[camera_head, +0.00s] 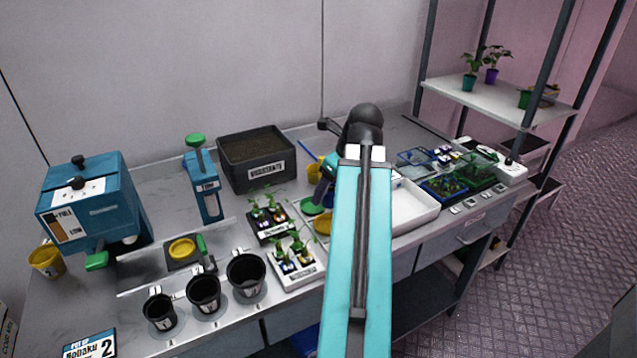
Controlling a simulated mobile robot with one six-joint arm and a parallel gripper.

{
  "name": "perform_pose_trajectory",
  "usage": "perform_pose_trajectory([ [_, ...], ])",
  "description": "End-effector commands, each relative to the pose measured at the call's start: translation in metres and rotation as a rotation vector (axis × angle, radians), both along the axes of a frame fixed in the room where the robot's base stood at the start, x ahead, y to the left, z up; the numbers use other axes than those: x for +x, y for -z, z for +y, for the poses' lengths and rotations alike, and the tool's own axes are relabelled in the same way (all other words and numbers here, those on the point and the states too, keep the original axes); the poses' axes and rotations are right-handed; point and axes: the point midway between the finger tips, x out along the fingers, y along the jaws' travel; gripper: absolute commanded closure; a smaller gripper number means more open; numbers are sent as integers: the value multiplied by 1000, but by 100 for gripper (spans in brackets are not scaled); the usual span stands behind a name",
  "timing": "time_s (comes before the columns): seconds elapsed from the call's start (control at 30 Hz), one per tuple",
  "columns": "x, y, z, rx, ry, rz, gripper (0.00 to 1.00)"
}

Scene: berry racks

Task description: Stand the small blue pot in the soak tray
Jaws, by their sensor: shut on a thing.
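My teal arm rises through the middle of the view and bends at a black joint. My gripper (321,190) shows only in part, left of the arm, above the bench near a green saucer. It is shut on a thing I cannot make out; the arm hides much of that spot. A shallow white tray (428,214), which looks like the soak tray, lies just right of the arm, its left part hidden. Its visible floor is bare. I cannot pick out the small blue pot for sure. Small potted seedlings stand in a black holder (286,234) and a white holder (309,277).
Green saucer (311,206) and yellow saucer (322,225) lie by the arm. A soil box (228,175) stands behind. Black pots (246,276) line the front left. Seedling trays (445,189) sit right of the white tray. A rack (500,99) holds plants.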

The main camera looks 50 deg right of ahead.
Motion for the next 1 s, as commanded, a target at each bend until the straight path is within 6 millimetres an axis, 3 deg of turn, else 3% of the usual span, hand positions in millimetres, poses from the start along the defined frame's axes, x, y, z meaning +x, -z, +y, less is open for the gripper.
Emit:
perform_pose_trajectory([
  [0.1, -15, 0, 2, -1, 0, 0, 65],
  [0.3, -26, -2, 3, 0, 0, 0, 65],
  [1.0, -26, -2, 2, 0, 0, 0, 65],
])
